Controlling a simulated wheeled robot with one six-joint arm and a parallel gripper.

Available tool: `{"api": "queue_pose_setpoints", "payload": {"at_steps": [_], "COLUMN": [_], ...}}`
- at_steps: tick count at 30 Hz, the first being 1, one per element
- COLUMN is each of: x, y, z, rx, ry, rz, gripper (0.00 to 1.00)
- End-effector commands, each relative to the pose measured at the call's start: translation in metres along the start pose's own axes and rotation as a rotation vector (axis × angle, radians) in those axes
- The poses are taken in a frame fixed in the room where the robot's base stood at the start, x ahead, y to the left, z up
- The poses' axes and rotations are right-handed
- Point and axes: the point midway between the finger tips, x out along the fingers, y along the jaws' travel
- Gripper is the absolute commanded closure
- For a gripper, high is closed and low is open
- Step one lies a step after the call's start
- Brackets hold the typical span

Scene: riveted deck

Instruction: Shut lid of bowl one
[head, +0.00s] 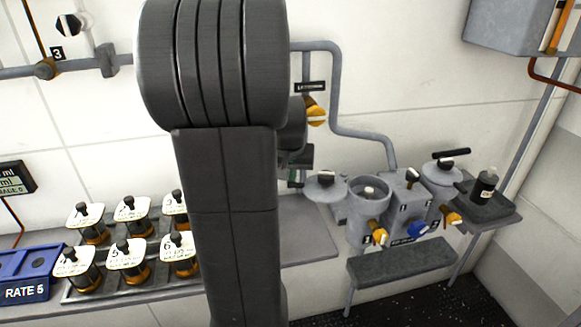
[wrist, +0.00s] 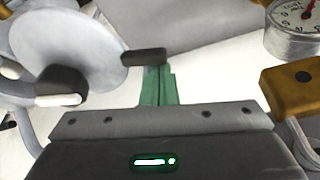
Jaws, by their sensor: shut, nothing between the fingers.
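An open grey bowl (head: 369,192) stands on the right-hand bench in the head view, with a pale round thing inside. Its round grey lid (head: 325,188) with a dark knob appears swung out to the left of the bowl. I cannot read the bowl's number clearly. A pale disc, likely this lid (wrist: 75,42), fills the upper left of the wrist view, with a dark, white-edged knob. My gripper (head: 297,176) is left of the lid, partly hidden by my arm. In the wrist view its green fingers (wrist: 158,88) are together and empty, right of the disc. Contact cannot be told.
Yellow and blue valves jut out in front. A gauge (wrist: 297,22) and brass part (wrist: 290,88) lie right in the wrist view.

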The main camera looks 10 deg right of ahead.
Motion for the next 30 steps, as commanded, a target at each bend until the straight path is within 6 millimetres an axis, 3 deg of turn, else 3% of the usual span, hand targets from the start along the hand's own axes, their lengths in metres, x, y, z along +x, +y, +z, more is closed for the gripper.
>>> {"api": "queue_pose_setpoints", "payload": {"at_steps": [17,30], "x": [0.001,-0.011], "y": [0.001,0.019], "z": [0.003,0.038], "rx": [-0.020,-0.272], "ry": [0.001,0.002], "rz": [-0.008,-0.097], "gripper": [1.00,1.00]}}
